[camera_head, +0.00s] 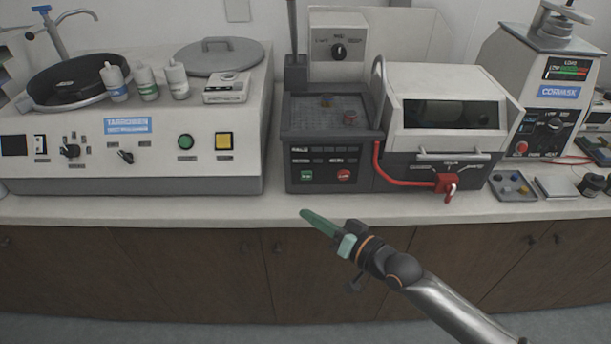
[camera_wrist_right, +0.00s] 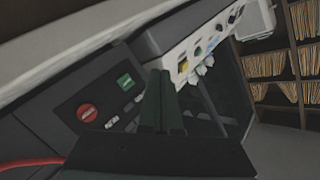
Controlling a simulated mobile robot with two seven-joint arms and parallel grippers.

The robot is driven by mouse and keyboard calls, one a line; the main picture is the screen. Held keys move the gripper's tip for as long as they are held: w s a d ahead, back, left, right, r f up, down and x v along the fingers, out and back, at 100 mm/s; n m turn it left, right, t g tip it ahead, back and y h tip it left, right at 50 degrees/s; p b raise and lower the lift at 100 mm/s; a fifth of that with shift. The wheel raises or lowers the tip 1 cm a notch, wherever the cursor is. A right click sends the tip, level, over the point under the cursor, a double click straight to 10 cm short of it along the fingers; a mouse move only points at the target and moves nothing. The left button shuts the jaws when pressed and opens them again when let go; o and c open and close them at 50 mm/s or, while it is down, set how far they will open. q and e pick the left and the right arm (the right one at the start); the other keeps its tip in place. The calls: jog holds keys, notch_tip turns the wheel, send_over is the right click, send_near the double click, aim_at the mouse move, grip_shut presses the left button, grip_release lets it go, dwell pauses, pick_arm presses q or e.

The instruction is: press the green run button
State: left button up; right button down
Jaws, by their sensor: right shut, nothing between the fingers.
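In the wrist view the fingers (camera_wrist_right: 160,73) lie together. My left gripper is not in view.
A red hose (camera_head: 400,178) runs along the middle machine to a red clamp. The left machine (camera_head: 60,170) has its own round green button (camera_head: 186,141) and a yellow one. A small tray (camera_head: 513,196) stands at right. Space before the cabinets is clear.

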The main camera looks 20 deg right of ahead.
aim_at(306, 175)
jog(key=w+b, duration=0.1)
jog(key=w, duration=0.1)
jog(key=w+d+b, duration=0.1)
jog(key=w+b, duration=0.1)
jog(key=w+d+b, duration=0.1)
jog(key=w+b, duration=0.1)
jog(key=w, duration=0.1)
jog(key=shift+f, duration=0.15)
jog(key=shift+w+d+b, duration=0.2)
jog(key=shift+w+b, duration=0.3)
jog(key=shift+w, duration=0.15)
jog(key=shift+w, duration=0.1)
dwell(1.3)
jog(key=shift+w+d, duration=0.1)
jog(key=shift+w, duration=0.2)
